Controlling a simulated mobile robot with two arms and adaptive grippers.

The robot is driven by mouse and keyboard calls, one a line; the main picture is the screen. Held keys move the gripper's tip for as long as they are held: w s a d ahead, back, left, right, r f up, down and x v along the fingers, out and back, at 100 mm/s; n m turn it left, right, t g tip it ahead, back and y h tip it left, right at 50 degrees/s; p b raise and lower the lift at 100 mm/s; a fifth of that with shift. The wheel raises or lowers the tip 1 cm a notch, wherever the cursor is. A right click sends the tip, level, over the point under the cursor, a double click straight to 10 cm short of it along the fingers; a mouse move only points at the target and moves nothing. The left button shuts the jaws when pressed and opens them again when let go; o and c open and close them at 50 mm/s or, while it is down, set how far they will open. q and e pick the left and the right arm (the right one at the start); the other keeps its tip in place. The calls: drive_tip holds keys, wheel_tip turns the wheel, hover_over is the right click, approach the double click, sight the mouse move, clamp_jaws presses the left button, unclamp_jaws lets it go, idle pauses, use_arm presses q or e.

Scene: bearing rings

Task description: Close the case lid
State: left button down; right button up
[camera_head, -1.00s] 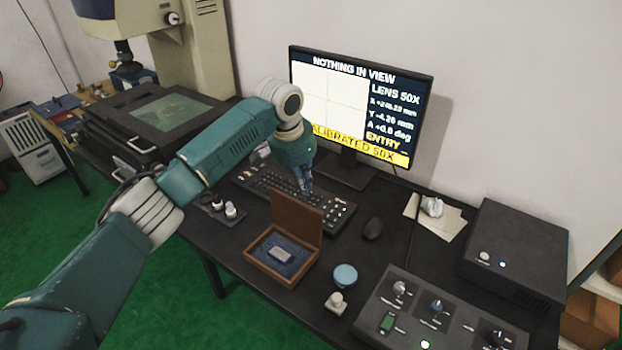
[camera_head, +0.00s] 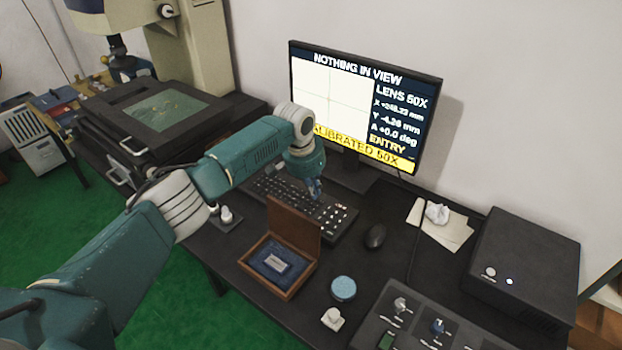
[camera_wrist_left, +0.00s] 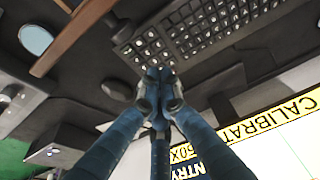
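The wooden case (camera_head: 262,283) stands near the front edge of the black desk. Its lid (camera_head: 292,231) is open and stands up at the back of the case. Inside is a small grey block (camera_head: 275,263) on blue lining. My left gripper (camera_head: 315,189) is behind the lid, over the keyboard, and apart from the lid. In the left wrist view the fingertips (camera_wrist_left: 158,86) are together with nothing visible between them. The lid's brown edge (camera_wrist_left: 75,35) shows at the upper left there. My right gripper is not in view.
The keyboard (camera_head: 268,187) and monitor (camera_head: 427,120) are behind the case. A mouse (camera_head: 375,236), a blue round tin (camera_head: 343,288) and a small pale piece (camera_head: 332,319) lie to the right. A control box (camera_head: 455,325) is at the lower right.

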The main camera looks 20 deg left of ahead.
sight(296, 224)
use_arm(q)
drive_tip(key=shift+s+a+p, duration=0.25)
drive_tip(key=shift+s+p, duration=0.2)
drive_tip(key=shift+s, duration=0.15)
drive_tip(key=shift+s+a+p, duration=0.25)
drive_tip(key=shift+s+p, duration=0.15)
drive_tip(key=shift+s, duration=0.25)
drive_tip(key=shift+s+a+p, duration=0.25)
drive_tip(key=shift+s+p, duration=0.2)
drive_tip(key=shift+s, duration=0.15)
